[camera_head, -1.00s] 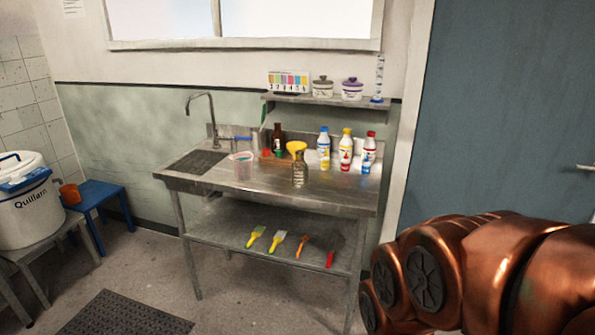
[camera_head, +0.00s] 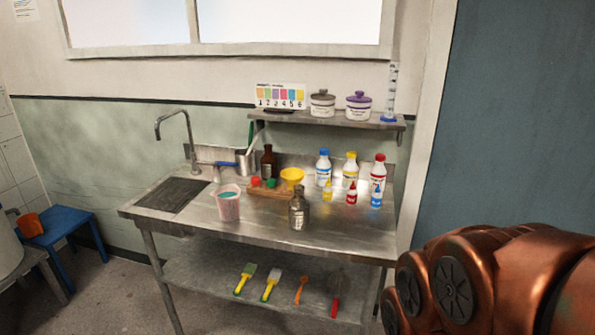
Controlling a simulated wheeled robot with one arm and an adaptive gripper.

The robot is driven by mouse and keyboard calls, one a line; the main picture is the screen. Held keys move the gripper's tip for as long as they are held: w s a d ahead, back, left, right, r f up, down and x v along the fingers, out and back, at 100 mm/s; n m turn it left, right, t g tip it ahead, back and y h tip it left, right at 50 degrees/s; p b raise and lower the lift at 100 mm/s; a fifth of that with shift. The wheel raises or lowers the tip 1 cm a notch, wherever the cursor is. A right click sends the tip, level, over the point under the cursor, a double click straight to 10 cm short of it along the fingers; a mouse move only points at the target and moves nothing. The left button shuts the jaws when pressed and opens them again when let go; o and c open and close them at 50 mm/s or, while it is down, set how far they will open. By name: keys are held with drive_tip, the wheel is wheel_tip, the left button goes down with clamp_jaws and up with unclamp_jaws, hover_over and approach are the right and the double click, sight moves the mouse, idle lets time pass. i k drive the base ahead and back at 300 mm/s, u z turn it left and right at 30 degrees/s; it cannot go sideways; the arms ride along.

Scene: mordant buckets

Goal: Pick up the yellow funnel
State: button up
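The yellow funnel (camera_head: 292,175) stands near the back middle of the steel sink table (camera_head: 335,222). Its wide mouth faces up. Its lower part is partly hidden, and I cannot tell whether it rests on the wooden rack (camera_head: 262,191) or on the table behind it. My copper arm fills the lower right of the view, well short of the table. My gripper is not in view.
Left of the funnel are a pink-tinted beaker (camera_head: 228,205) and a brown bottle (camera_head: 267,161). Several capped bottles, including a blue-capped one (camera_head: 323,167), stand to its right. A wall shelf (camera_head: 335,121) hangs above. The table's front right is clear.

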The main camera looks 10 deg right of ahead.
sight(291, 176)
drive_tip(key=u, duration=0.45)
drive_tip(key=i, duration=1.25)
drive_tip(key=u, duration=0.65)
